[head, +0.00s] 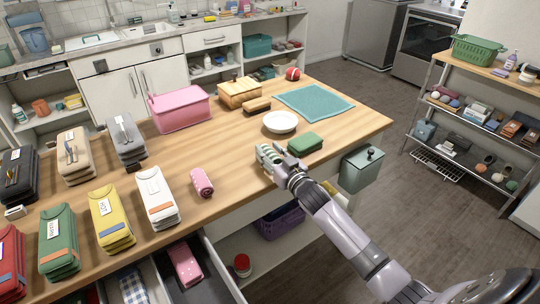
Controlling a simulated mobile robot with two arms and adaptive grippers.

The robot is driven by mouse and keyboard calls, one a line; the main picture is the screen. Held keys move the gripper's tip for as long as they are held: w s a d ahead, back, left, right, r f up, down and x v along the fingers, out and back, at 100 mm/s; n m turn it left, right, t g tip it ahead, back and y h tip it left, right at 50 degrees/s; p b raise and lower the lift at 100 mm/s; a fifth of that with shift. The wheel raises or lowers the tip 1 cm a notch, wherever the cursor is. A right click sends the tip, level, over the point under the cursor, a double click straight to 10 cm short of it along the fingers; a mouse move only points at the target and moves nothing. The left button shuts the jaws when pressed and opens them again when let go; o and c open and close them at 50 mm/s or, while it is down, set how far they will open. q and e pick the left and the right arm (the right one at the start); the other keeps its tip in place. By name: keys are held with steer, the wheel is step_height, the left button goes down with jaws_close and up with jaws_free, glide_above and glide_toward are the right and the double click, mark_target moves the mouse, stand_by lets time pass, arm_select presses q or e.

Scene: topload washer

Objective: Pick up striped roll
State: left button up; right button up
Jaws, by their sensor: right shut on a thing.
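My right gripper (279,166) reaches in from the lower right, over the front edge of the wooden table (235,195). It is shut on a roll with pale green and white stripes (265,154). The fingers and wrist hide part of the roll, and I cannot tell whether it still touches the table. My left gripper is not in view.
Folded stacks, a pink bin (180,109) and a teal mat (314,102) take up other parts. An open drawer (221,272) juts out in front.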

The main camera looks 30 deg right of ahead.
mark_target(270, 150)
step_height(270, 150, up, 20)
steer(key=s+a+f+y, duration=0.1)
steer(key=s+a+f, duration=0.7)
steer(key=a+f, duration=0.2)
steer(key=s+a+f+h, duration=0.1)
steer(key=s+f, duration=0.2)
steer(key=s, duration=0.7)
steer(key=s+a+f+h, duration=0.1)
steer(key=s+a+f, duration=0.1)
steer(key=s, duration=0.9)
steer(key=shift+s+f+m, duration=0.3)
steer(key=shift+f, duration=0.6)
steer(key=shift+w+a, duration=0.1)
